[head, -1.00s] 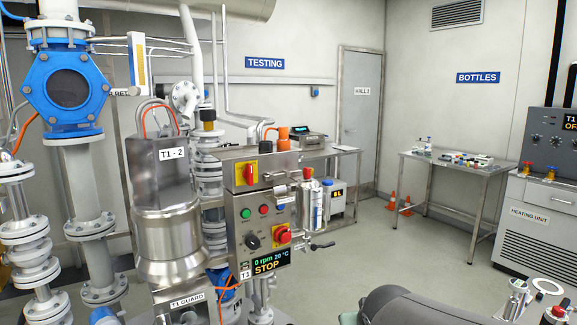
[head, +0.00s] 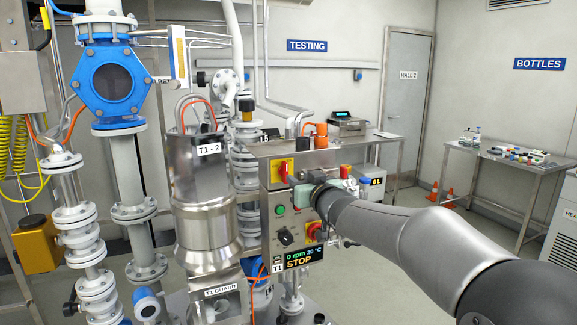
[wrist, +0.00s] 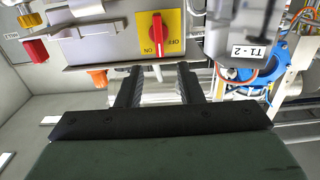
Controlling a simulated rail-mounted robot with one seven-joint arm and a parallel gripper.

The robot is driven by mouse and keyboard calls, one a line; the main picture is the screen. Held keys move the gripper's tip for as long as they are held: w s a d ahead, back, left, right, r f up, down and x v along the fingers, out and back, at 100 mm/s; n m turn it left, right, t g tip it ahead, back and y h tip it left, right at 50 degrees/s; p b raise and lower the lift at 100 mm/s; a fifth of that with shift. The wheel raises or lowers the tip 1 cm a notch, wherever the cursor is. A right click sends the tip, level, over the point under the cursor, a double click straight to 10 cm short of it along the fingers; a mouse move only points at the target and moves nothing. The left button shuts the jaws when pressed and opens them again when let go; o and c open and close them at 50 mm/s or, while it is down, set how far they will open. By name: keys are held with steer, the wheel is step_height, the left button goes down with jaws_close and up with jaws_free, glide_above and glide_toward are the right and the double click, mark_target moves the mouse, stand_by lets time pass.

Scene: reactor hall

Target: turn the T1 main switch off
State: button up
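The T1 main switch (head: 284,172) is a red handle on a yellow plate, on the upper part of the steel T1 control box (head: 272,225). Its handle looks upright in the head view. The wrist view shows the red switch (wrist: 157,35) close up, its handle lengthwise, with ON and OFF lettering on the plate. My gripper (wrist: 160,67) is open and empty. Its two dark fingers point at the switch, one to each side of its line, with the handle beyond the fingertips. In the head view my gripper (head: 298,183) is just right of the switch, and my wrist hides part of the panel.
The T1-2 vessel (head: 207,220) stands left of the box. An orange-capped object (head: 321,135) is behind it.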

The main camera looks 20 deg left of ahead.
mark_target(287, 169)
steer(key=p+x, duration=0.2)
steer(key=x, duration=0.6)
steer(key=shift+w+a+p, duration=0.25)
steer(key=shift+w+p, duration=0.05)
steer(key=shift+p, duration=0.1)
jaws_close()
